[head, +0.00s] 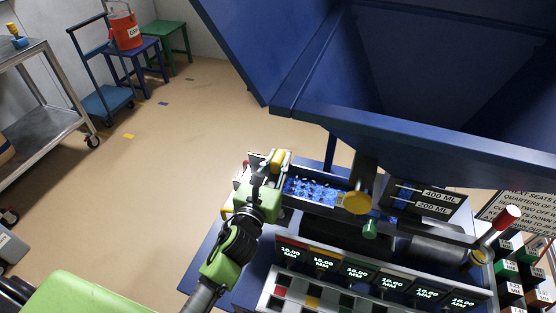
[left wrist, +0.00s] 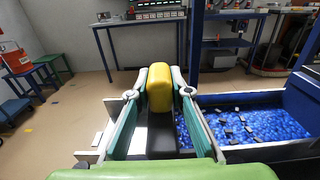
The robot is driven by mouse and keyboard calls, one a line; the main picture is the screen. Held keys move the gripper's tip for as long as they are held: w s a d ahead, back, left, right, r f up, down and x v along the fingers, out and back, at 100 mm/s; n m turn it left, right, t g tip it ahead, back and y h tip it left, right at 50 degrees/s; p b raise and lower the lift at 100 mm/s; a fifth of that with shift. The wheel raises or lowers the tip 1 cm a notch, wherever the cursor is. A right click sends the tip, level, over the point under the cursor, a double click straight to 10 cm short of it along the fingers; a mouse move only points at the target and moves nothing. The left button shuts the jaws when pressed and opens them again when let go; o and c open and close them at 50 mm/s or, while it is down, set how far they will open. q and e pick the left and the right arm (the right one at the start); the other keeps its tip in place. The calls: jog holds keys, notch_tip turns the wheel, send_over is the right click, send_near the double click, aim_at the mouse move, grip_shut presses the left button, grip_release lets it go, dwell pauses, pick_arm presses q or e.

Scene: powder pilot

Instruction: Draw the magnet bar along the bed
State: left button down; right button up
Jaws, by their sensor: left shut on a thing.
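My left gripper (head: 268,168) is shut on a yellow grip (head: 280,158), which I take to be the magnet bar's handle. In the left wrist view, the yellow grip (left wrist: 159,88) stands upright between the two fingertips, with a dark part below it. The bed (head: 313,190) is a narrow trough of blue granules with pale and dark bits strewn in it. It also shows in the left wrist view (left wrist: 250,128), right of my fingers. The gripper is at the trough's left end. Whether the bar touches the granules is hidden. My right gripper is not in view.
A large blue hopper (head: 420,120) overhangs the trough at the upper right. A panel of several small displays (head: 355,273) lies in front, with a red-ended lever (head: 508,217) at right. Floor beyond is open.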

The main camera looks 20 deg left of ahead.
pick_arm(q)
jog(key=shift+f, duration=0.55)
jog(key=shift+f+b, duration=0.4)
jog(key=shift+b, duration=0.2)
jog(key=shift+d, duration=0.15)
jog(key=shift+d+r, duration=0.1)
jog(key=shift+d, duration=1)
jog(key=shift+d, duration=0.1)
jog(key=shift+s+d+b, duration=0.1)
jog(key=shift+d+b, duration=0.4)
jog(key=shift+d, duration=0.65)
jog(key=shift+d, duration=0.1)
jog(key=shift+s+d+f+b, duration=0.1)
jog(key=shift+d+b, duration=0.05)
jog(key=shift+d, duration=0.4)
jog(key=shift+d+f+b, duration=0.1)
jog(key=shift+d+b, duration=0.05)
jog(key=shift+d, duration=0.4)
